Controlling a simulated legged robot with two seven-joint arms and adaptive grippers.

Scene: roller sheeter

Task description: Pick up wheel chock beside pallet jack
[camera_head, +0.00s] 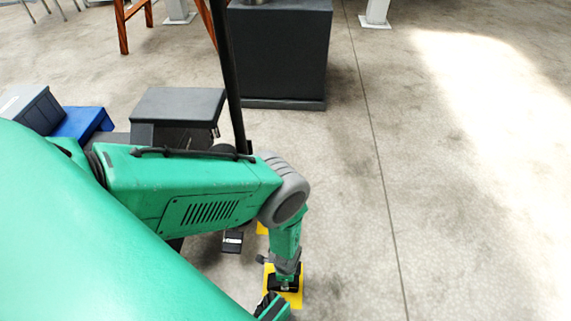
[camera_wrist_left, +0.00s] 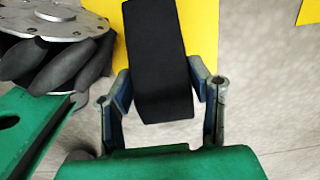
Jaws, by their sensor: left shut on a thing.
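The wheel chock (camera_wrist_left: 158,55) is a black block between the two fingers of my left gripper (camera_wrist_left: 160,92) in the left wrist view. The fingers close on its sides near its lower end. Yellow surface shows behind and beside it. In the head view my left gripper (camera_head: 285,284) points down, low in the picture, over a yellow patch (camera_head: 296,299). The chock there is a dark shape that is hard to tell from the gripper. I cannot tell whether it touches the floor. I cannot clearly make out the pallet jack. My right gripper is not in view.
A small black item (camera_head: 232,242) lies on the floor left of my forearm. A large black box (camera_head: 278,55) stands behind, with a dark upright pole (camera_head: 229,75) before it. Grey (camera_head: 178,105) and blue (camera_head: 83,122) items stand at left. The concrete floor at right is clear.

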